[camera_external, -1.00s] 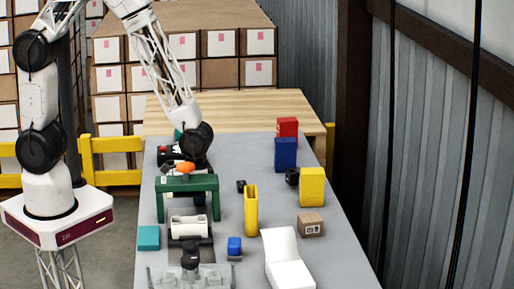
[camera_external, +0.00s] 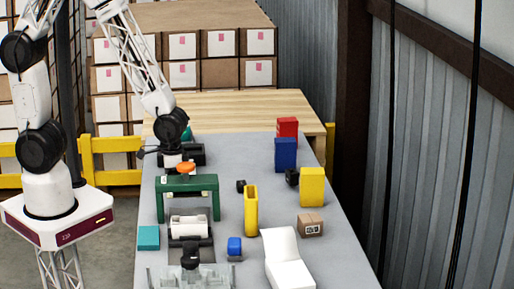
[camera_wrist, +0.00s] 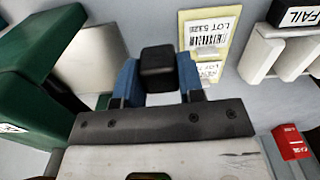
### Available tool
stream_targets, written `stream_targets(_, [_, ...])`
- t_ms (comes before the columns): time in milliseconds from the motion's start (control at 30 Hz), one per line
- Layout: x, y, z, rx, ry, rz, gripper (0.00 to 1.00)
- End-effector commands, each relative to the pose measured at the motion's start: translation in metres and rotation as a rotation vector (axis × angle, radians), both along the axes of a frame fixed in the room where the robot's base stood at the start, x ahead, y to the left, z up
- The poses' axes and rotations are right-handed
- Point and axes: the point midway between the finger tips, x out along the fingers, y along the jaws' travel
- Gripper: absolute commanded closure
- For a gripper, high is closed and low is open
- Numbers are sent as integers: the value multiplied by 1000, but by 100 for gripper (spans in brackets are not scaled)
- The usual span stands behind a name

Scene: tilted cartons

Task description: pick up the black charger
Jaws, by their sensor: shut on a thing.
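In the wrist view my gripper (camera_wrist: 158,82) has its two blue fingers closed on the sides of a small black block with rounded edges, which looks like the black charger (camera_wrist: 157,66). The block sits between the fingertips, over the grey table. In the external view the end of my arm is at the far left of the table, behind the green arch (camera_external: 188,183). The fingers and the held block cannot be made out clearly there.
The green arch also shows close at left in the wrist view (camera_wrist: 40,60). A yellow barcode card (camera_wrist: 210,40) lies beyond the fingers. A small black cube (camera_external: 241,186), yellow holder (camera_external: 251,212), yellow box (camera_external: 312,187) and blue box (camera_external: 285,155) stand farther right.

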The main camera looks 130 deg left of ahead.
Motion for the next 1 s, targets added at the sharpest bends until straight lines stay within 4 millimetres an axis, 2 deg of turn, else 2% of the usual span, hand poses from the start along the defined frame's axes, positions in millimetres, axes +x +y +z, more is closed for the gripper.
stream_targets(200, [-32, -18, 3, -1, 1, 0, 88])
stream_targets(500, [-61, -34, 7, 0, 0, 0, 88])
stream_targets(700, [-70, -40, 8, 0, 0, 0, 88])
stream_targets(1000, [-73, -41, 8, 0, 0, 0, 88])
